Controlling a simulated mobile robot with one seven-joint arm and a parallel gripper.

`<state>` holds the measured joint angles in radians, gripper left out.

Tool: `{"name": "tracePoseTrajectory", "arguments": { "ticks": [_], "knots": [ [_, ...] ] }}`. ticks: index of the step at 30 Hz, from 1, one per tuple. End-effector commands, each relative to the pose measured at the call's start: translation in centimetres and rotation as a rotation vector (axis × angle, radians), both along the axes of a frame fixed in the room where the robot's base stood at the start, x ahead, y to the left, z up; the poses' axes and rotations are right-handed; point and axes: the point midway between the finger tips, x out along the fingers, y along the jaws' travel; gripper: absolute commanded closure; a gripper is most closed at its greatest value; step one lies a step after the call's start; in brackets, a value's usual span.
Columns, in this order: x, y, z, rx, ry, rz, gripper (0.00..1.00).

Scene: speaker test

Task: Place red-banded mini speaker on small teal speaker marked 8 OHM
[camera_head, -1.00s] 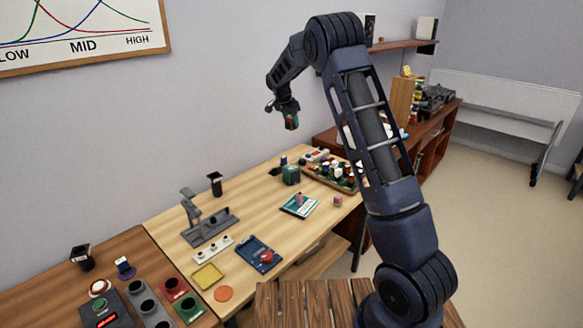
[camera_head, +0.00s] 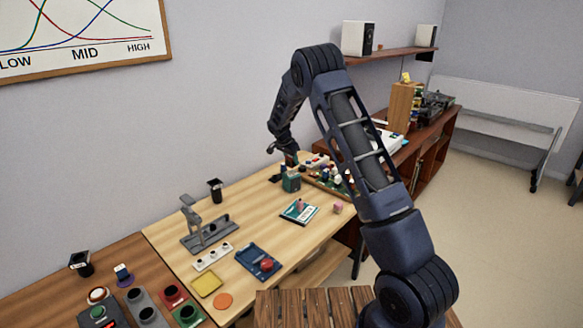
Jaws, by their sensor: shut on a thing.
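My gripper (camera_head: 285,152) is shut on a small dark teal block with a reddish patch, the red-banded mini speaker (camera_head: 291,159). It hangs low over the back of the light wooden table. Directly below it in the picture stands the small teal speaker (camera_head: 291,183), upright on the table. The held speaker looks close above the teal one, but I cannot tell whether they touch. The 8 OHM marking is too small to read. My wrist and fingers hide part of the held speaker.
A tray crowded with small parts (camera_head: 322,183) lies right beside the teal speaker. A dark cup (camera_head: 215,190), a grey stand (camera_head: 207,238), a teal-and-white card (camera_head: 299,211) and a blue tray (camera_head: 258,263) are on the table. Bare wood (camera_head: 255,215) lies between them.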

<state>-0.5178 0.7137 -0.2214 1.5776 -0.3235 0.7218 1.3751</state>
Motion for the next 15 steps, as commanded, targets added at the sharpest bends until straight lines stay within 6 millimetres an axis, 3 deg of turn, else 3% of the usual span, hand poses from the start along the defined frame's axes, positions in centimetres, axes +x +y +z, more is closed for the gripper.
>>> {"name": "tracePoseTrajectory", "arguments": {
  "ticks": [9,15],
  "knots": [
    [-0.1,-0.1,-3.8,-0.002,0.002,0.0,0.85],
    [0.0,-0.1,-4.1,-0.001,0.001,0.0,0.85]
  ]
}}
